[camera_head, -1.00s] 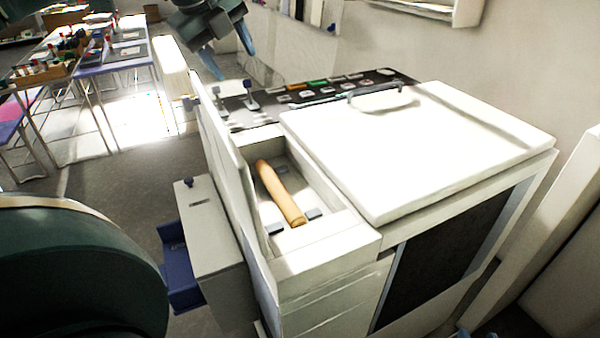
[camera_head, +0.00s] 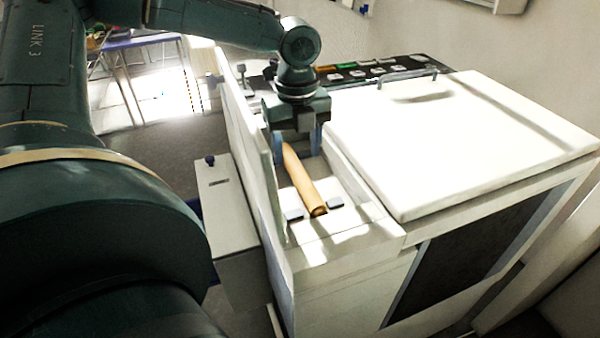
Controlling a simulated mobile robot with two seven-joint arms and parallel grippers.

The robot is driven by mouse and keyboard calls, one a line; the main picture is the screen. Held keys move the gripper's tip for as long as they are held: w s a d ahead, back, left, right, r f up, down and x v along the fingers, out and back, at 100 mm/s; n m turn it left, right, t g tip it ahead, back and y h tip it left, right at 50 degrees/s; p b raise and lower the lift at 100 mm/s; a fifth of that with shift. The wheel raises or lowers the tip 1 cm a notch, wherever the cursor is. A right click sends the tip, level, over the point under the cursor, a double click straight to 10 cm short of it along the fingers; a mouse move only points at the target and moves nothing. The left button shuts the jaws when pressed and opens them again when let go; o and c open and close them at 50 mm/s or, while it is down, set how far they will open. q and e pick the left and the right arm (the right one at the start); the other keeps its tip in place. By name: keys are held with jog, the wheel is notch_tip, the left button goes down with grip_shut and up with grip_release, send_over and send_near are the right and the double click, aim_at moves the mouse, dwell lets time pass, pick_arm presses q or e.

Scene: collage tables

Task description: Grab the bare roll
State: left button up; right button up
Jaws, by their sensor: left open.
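The bare roll (camera_head: 304,182) is a tan-brown cylinder. It lies lengthwise in the narrow open recess at the left side of the white machine (camera_head: 455,140), its near end between two small dark grey blocks. My left gripper (camera_head: 297,150) points down over the roll's far end. Its bluish fingers are apart, one on each side of the roll, and it is open. Whether the fingers touch the roll cannot be told. The far tip of the roll is partly hidden by the gripper. My right gripper is not in view.
A thin upright white panel (camera_head: 248,150) borders the recess on the left. The machine's flat white lid lies to the right. A dark panel with coloured labels (camera_head: 385,68) is behind. A grey box (camera_head: 230,215) hangs on the left side. A table with blue edging (camera_head: 140,42) stands far left.

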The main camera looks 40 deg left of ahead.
aim_at(300, 171)
pick_arm(q)
jog(key=f, duration=0.5)
jog(key=shift+w+d+f, duration=0.1)
jog(key=shift+d, duration=0.15)
jog(key=c, duration=1.1)
